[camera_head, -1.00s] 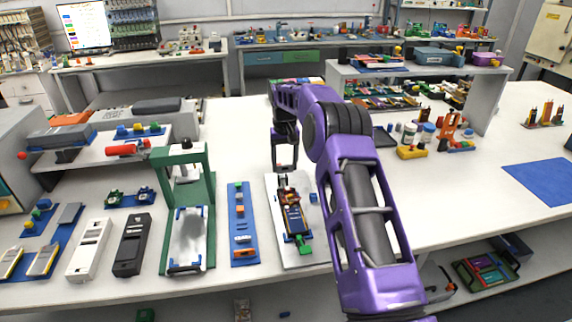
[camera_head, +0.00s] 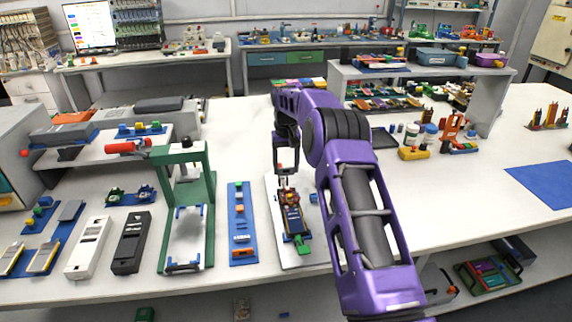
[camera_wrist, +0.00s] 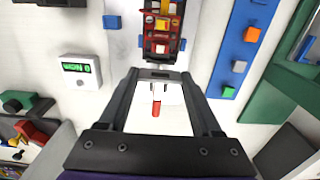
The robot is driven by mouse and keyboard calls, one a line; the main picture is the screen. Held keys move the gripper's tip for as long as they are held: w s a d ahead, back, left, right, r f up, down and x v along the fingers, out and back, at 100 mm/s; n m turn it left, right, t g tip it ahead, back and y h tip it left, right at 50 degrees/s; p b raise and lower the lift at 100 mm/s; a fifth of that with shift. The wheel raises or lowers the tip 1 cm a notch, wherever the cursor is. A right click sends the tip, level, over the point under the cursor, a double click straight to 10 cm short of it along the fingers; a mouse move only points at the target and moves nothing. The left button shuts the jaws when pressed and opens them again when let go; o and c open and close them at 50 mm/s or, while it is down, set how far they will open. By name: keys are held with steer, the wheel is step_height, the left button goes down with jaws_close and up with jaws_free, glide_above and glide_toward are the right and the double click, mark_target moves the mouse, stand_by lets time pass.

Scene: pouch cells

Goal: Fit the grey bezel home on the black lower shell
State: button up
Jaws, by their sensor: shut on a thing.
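The gripper (camera_wrist: 158,85) is above the white plate, just behind a dark assembly (camera_head: 293,220) with yellow, blue and red parts. That assembly (camera_wrist: 162,28) shows cut off at the top of the wrist view. It may be the black lower shell, but its parts are too small to be sure. A separate long black casing (camera_head: 130,242) lies on the table at left. The bezel's underside is hidden.
A green press frame (camera_head: 208,200) stands left of the blue strip (camera_head: 235,222) with small coloured blocks. A white casing (camera_head: 88,247) lies further left. A display box (camera_wrist: 80,70) reading Ncm is beside the plate.

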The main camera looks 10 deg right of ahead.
mark_target(286, 168)
steer(key=shift+f+b, duration=0.85)
steer(key=shift+f, duration=1.4)
steer(key=shift+f, duration=1.05)
steer(key=o, duration=1.4)
steer(key=shift+c, duration=0.2)
steer(key=shift+r, duration=0.15)
step_height(286, 168, up, 17)
steer(key=p, duration=0.1)
steer(key=shift+p, duration=0.4)
steer(key=shift+r, duration=0.1)
